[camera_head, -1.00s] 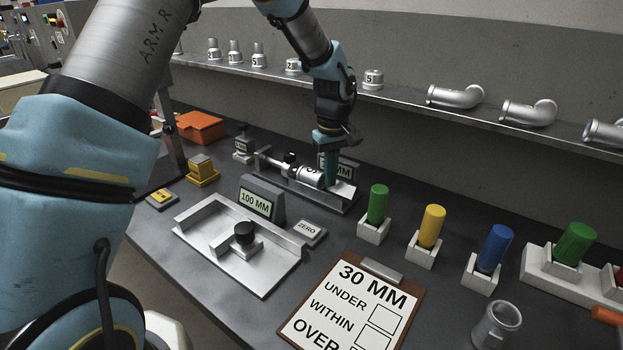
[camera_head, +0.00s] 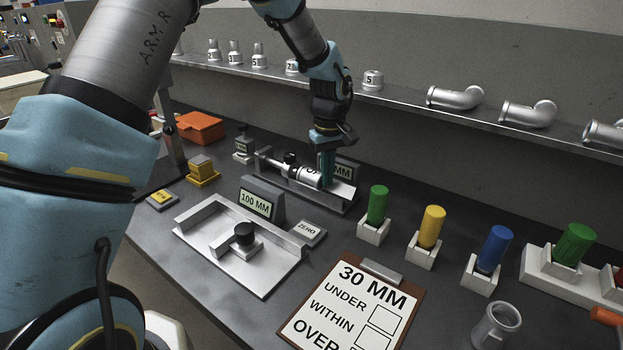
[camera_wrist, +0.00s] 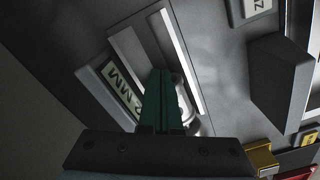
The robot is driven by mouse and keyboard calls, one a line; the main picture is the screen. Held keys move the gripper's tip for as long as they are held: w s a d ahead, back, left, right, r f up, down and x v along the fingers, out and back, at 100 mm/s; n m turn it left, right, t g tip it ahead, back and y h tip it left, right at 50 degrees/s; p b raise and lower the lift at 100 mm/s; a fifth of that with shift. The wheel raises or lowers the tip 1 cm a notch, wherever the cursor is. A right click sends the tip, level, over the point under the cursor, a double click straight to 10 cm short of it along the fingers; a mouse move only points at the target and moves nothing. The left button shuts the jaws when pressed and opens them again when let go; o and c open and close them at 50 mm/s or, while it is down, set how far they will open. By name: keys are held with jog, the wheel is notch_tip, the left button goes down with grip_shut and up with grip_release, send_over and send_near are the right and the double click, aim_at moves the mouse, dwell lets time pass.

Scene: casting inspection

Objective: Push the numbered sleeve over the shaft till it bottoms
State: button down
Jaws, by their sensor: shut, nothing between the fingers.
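The numbered sleeve (camera_head: 309,177), a silvery cylinder with a dark marking, lies on its side in a metal channel fixture (camera_head: 318,198) at the back of the bench. The shaft (camera_head: 268,163) runs in from the left, in line with the sleeve; how far the sleeve covers it cannot be told. My gripper (camera_head: 327,178) points down, shut and empty, its teal fingers at the sleeve's right end. Contact is not clear. In the wrist view the shut fingers (camera_wrist: 161,100) hide most of the sleeve (camera_wrist: 187,105), whose pale side shows to their right.
A display partly reading MM (camera_head: 344,168) stands close behind my gripper. In front are a 100 MM display (camera_head: 256,202), a ZERO button (camera_head: 308,232) and a measuring tray (camera_head: 262,284). Coloured markers in holders stand to the right. A shelf (camera_head: 420,110) with castings runs above.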

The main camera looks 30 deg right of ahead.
aim_at(314, 171)
jog(key=shift+w+a+p, duration=0.15)
jog(key=shift+w+a, duration=0.2)
jog(key=shift+w, duration=0.3)
jog(key=shift+w+a+p, duration=0.1)
jog(key=shift+w+a, duration=0.2)
jog(key=shift+w, duration=0.3)
jog(key=shift+w+a+p, duration=0.15)
jog(key=shift+w+a, duration=0.2)
jog(key=shift+w, duration=0.3)
dwell(2.4)
jog(key=shift+s, duration=0.15)
dwell(0.7)
jog(key=shift+s+d, duration=0.4)
jog(key=shift+s, duration=0.2)
jog(key=shift+r+p, duration=2.45)
jog(key=shift+r, duration=1.1)
